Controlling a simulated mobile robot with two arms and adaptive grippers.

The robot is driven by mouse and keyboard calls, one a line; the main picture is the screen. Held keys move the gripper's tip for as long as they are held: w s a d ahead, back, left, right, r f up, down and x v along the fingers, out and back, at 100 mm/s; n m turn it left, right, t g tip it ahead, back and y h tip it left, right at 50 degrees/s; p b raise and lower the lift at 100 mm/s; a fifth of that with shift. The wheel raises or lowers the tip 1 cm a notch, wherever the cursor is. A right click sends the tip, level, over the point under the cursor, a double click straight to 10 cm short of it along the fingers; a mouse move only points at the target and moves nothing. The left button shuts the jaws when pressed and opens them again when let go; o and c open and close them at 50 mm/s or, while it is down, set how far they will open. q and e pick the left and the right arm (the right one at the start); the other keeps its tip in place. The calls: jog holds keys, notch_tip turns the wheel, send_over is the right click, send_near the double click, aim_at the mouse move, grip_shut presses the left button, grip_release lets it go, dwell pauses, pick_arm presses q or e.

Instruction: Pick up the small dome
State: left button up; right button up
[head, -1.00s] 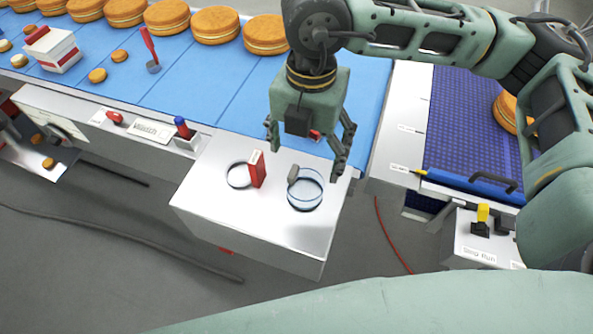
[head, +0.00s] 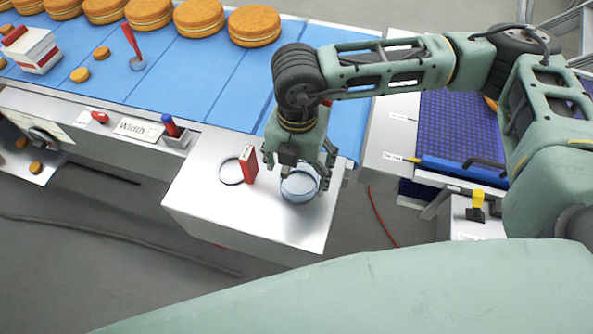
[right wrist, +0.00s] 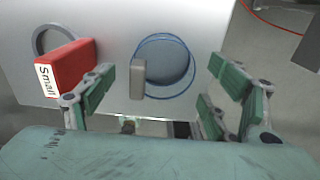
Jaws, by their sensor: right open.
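The small dome (head: 299,187) is a clear, glassy round piece with a blue tint on the metal box top. In the right wrist view the dome (right wrist: 176,63) shows a grey upright tab on its left side, and a dark round area shows through it. My right gripper (head: 297,172) is open above the dome, pointing down. In the right wrist view its fingers stand on either side of the dome and tab, with nothing between them gripped. My left gripper is not in view.
A red block (right wrist: 70,68) marked "Small" stands left of the dome, beside a dark ring (head: 231,171). The metal box (head: 215,200) has a free front edge. Behind it runs a blue conveyor (head: 200,75) with large round cakes; a blue grid belt (head: 460,130) lies right.

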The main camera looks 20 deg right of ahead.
aim_at(299, 175)
jog(key=shift+f, duration=0.15)
jog(key=shift+c, duration=0.2)
jog(key=c, duration=1)
jog(key=shift+r+b, duration=0.55)
jog(key=shift+r, duration=0.2)
jog(key=r+b, duration=0.1)
jog(key=r, duration=0.1)
jog(key=shift+s+r+b, duration=0.2)
jog(key=shift+r+b, duration=0.15)
jog(key=s+d+r+b, duration=0.3)
jog(key=s+d+r, duration=0.2)
jog(key=s, duration=0.5)
jog(key=shift+d+r, duration=0.3)
jog(key=shift+r, duration=0.7)
